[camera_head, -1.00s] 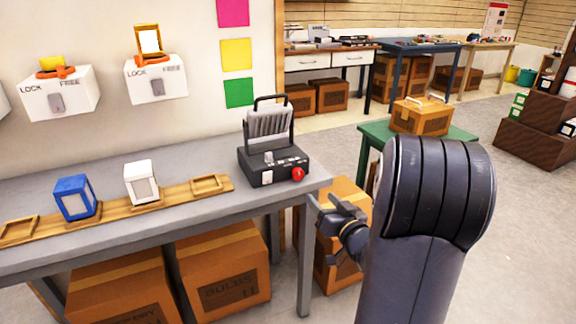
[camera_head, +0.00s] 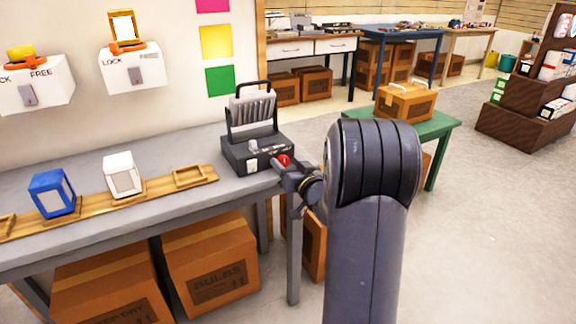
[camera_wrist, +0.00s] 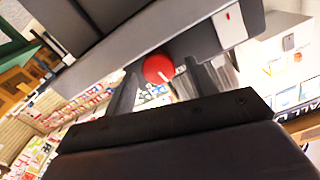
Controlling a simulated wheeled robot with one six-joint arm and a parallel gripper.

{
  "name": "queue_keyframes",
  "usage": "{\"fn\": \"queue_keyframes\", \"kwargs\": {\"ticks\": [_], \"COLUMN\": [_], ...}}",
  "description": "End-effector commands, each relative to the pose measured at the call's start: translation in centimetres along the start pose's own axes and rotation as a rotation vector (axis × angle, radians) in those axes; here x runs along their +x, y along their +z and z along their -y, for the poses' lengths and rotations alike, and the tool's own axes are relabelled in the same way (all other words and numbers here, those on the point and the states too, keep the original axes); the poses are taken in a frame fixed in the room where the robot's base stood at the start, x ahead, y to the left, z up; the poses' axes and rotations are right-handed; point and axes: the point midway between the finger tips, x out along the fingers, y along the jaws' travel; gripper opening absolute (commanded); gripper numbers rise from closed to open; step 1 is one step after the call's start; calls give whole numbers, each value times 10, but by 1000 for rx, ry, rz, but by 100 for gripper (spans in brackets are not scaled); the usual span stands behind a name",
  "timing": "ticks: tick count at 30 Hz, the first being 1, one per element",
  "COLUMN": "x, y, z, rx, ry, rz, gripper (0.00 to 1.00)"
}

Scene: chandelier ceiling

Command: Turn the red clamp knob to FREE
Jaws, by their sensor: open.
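The red knob (camera_head: 284,160) is on the front right of a black device (camera_head: 240,153) with a raised handle, at the right end of the grey bench. In the wrist view the round red knob (camera_wrist: 156,67) shows between my two fingers, with a pale line at its lower right edge. My gripper (camera_head: 283,168) is open at the knob, one finger to each side of it in the wrist view; I cannot tell whether they touch it. My gripper also shows in the wrist view (camera_wrist: 162,82). No lettering beside the knob is readable.
White wall boxes marked LOCK and FREE (camera_head: 132,68) hang at upper left. A wooden rail (camera_head: 150,192) on the bench holds a blue block (camera_head: 52,192) and a white block (camera_head: 122,175). A green table (camera_head: 440,124) with a carton (camera_head: 405,102) stands behind my arm.

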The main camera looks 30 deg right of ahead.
Motion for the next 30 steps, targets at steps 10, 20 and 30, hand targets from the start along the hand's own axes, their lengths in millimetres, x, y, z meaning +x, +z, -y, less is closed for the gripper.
{"fn": "queue_keyframes", "kwargs": {"ticks": [10, 20, 30], "x": [0, 0, 0], "y": [0, 0, 2], "z": [0, 0, 0], "rx": [0, 0, -38], "ry": [0, 0, 0], "rz": [0, 0, 0], "gripper": [41, 14, 9]}}
